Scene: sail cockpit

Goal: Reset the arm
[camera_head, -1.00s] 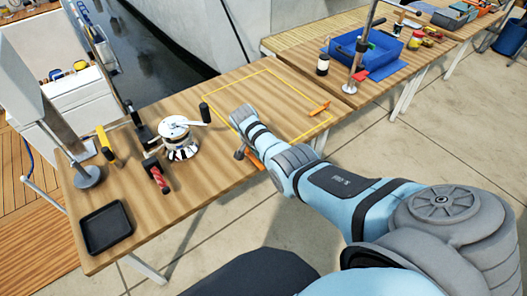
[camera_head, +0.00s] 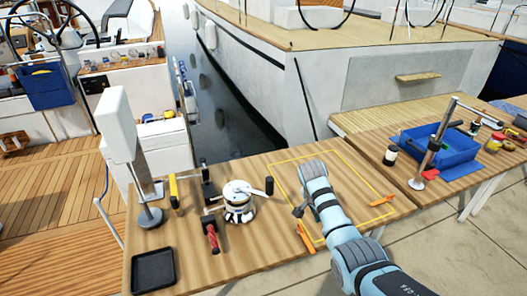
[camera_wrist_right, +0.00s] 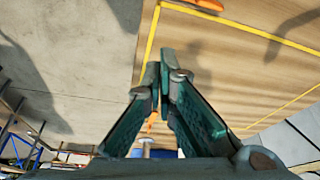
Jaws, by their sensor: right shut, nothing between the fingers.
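My right arm (camera_head: 345,235) comes in from the lower right of the head view and reaches over the yellow-outlined area (camera_head: 352,158) on the wooden table. My right gripper (camera_head: 298,211) shows only as a small dark part at the arm's far end there. In the right wrist view its two green-grey fingers (camera_wrist_right: 166,75) come together at the tips, with nothing between them. They point over bare wood near the yellow line. I cannot tell how high they are above the table. My left gripper is not in view.
Orange tools (camera_head: 305,238) (camera_head: 382,200) lie near the outline's edges. A winch (camera_head: 238,203), a red-handled tool (camera_head: 212,238), a black tray (camera_head: 153,271) and a lamp-like stand (camera_head: 149,216) are on the left. A blue bin (camera_head: 455,152) stands at the right.

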